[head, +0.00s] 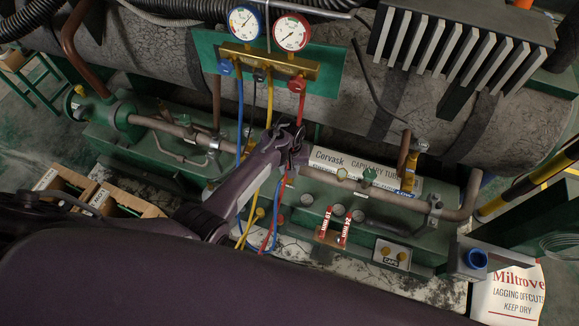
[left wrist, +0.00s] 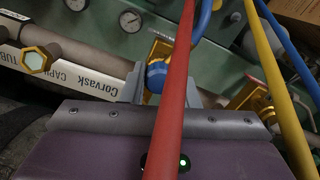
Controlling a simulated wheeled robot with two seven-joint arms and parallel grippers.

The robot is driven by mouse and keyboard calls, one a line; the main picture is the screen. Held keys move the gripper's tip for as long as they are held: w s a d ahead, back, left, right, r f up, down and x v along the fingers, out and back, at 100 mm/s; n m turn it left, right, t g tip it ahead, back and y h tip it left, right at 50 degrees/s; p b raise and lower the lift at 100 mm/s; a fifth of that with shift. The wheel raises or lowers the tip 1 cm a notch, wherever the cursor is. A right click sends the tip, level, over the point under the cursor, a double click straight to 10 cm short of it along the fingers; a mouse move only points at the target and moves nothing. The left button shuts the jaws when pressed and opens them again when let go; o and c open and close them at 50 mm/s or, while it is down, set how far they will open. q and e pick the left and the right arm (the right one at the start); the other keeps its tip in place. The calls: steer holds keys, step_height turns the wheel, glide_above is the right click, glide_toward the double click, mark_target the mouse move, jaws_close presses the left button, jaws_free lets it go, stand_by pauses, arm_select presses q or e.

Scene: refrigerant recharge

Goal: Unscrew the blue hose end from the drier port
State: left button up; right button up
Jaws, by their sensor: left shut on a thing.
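My left gripper (head: 288,135) reaches in from the left in the head view, over the pipe assembly below the manifold. In the left wrist view its grey jaws (left wrist: 163,90) are shut on the blue hose end (left wrist: 156,77). The blue end sits against a brass fitting (left wrist: 161,50), which I take as the drier port; how far it is threaded I cannot tell. In the head view the gripper and arm hide this end. The red hose (left wrist: 175,80) crosses close in front of the wrist camera and hides part of the jaws. My right gripper is not in view.
The manifold (head: 262,62) with two gauges hangs above, with a blue hose (head: 239,105), a yellow hose (head: 271,100) and a red hose running down past my gripper.

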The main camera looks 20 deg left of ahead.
arm_select(q)
steer(key=shift+n+p, duration=0.35)
steer(key=shift+n, duration=1.35)
